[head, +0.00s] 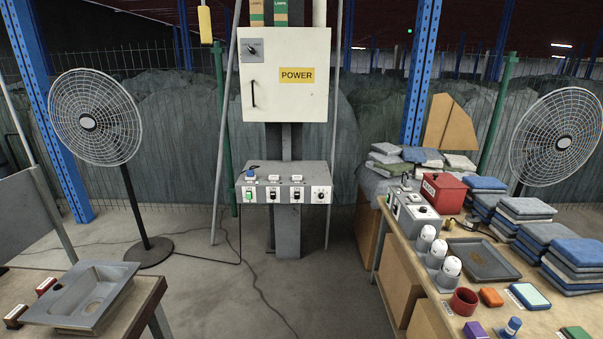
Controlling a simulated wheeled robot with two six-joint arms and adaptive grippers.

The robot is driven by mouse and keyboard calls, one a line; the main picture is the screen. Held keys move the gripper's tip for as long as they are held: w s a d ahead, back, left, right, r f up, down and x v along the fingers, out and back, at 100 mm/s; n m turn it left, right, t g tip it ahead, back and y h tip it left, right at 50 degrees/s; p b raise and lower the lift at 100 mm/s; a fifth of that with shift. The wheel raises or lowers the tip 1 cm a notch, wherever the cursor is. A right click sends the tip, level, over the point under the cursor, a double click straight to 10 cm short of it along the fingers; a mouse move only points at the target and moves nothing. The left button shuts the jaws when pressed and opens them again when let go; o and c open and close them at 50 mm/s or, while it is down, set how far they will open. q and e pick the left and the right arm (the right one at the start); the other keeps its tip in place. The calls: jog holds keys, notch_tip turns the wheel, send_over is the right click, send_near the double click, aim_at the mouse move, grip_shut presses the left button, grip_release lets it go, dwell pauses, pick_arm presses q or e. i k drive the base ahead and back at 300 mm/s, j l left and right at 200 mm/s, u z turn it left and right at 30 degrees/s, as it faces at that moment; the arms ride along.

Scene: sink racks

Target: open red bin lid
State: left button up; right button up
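A red box-shaped bin (444,193) with a pale label on its front stands on the right-hand wooden table, at the back near the grey control boxes. Its top looks covered, but it is too small to tell the lid's edge clearly. Neither of my grippers shows in the head view.
The right table (455,325) also holds a grey tray (482,260), white-topped bottles (436,252), a round red container (463,302) and stacks of folded cloths (525,212). A sink (80,296) lies on the left table. A power cabinet (285,100) stands centrally. Floor between tables is mostly clear, with cables.

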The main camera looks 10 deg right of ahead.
aim_at(442, 180)
jog(key=i+z, duration=0.3)
jog(key=i, duration=0.25)
jog(key=i+z, duration=0.25)
jog(key=i, duration=0.3)
jog(key=i+j+z, duration=0.3)
jog(key=i, duration=0.2)
jog(key=i+j+z, duration=0.25)
jog(key=i, duration=0.25)
jog(key=i+j+z, duration=0.3)
jog(key=i+j, duration=0.15)
